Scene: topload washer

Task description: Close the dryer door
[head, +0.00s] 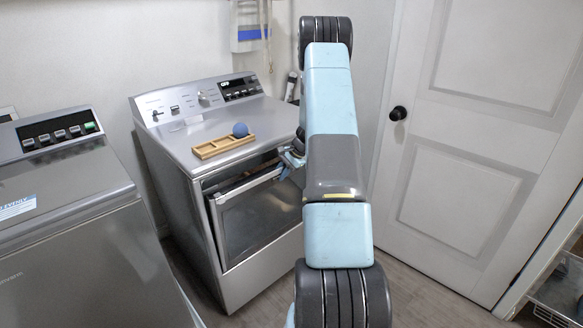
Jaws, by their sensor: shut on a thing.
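The silver dryer (180,170) stands in the middle left of the head view. Its dryer door (255,222), a silver frame around a dark window, is partly open. The door's top edge stands out from the dryer front, with a dark gap above it, and its lower edge is close to the body. My gripper (289,160) is at the upper right part of the door's top edge. It looks shut on that edge, but my arm hides part of the gripper and the door's right side.
A wooden tray (222,147) and a blue ball (240,130) are on the dryer top. A washer (75,230) stands at the left. A closed white room door (460,160) is at the right. Bare floor (425,285) shows between dryer and room door. A wire rack (560,295) is at lower right.

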